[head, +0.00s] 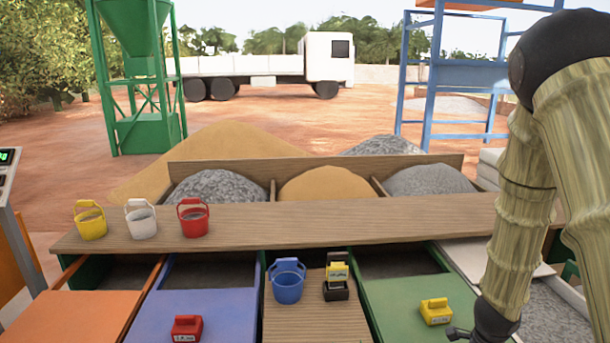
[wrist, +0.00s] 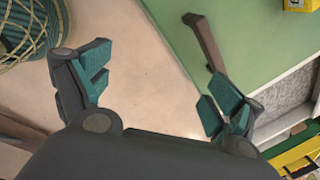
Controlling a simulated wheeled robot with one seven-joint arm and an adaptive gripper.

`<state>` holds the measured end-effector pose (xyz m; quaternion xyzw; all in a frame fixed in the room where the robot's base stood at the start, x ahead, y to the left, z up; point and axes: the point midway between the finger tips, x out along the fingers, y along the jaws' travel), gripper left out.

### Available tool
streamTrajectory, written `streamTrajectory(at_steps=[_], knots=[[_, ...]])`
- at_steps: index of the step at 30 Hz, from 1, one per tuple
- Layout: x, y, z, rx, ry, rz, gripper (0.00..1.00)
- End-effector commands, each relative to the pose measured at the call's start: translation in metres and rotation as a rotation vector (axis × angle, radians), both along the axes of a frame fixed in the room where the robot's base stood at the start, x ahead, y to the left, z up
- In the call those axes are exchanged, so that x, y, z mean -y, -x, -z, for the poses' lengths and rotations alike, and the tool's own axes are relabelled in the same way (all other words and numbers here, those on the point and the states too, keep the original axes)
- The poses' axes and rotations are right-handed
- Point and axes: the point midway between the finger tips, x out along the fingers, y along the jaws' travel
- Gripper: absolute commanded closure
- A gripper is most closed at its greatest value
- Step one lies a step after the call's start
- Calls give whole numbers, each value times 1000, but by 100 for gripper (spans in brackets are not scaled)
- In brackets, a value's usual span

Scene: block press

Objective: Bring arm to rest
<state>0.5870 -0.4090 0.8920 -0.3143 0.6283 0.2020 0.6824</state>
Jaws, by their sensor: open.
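My arm, with bamboo-like links, comes down the right side of the head view. My gripper shows in the wrist view (wrist: 162,88) with its two teal-padded fingers spread wide and nothing between them. Pale floor lies beneath the gap. In the head view only a dark part of the wrist and gripper shows low at the right, beside the green panel (head: 410,308); the fingers are mostly cut off. In the wrist view a brown handle (wrist: 205,42) on the green panel (wrist: 255,45) lies near the right finger; I cannot tell if they touch.
A yellow block (head: 435,311) rests on the green panel, a red block (head: 186,328) on the blue one. A blue bucket (head: 287,282) stands mid-bench. Yellow (head: 90,222), white (head: 141,220) and red (head: 193,219) buckets stand on the shelf. A woven basket (wrist: 30,30) is left of my gripper.

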Motion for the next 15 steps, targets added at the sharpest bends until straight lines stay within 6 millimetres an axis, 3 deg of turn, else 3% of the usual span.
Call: streamTrajectory(at_steps=[1, 3, 15], knots=[[-5, 16, 28, -48, 31, -99, 7], [-10, 36, 56, -109, 73, -255, 7], [-58, 141, 192, -346, 179, -1198, 7]])
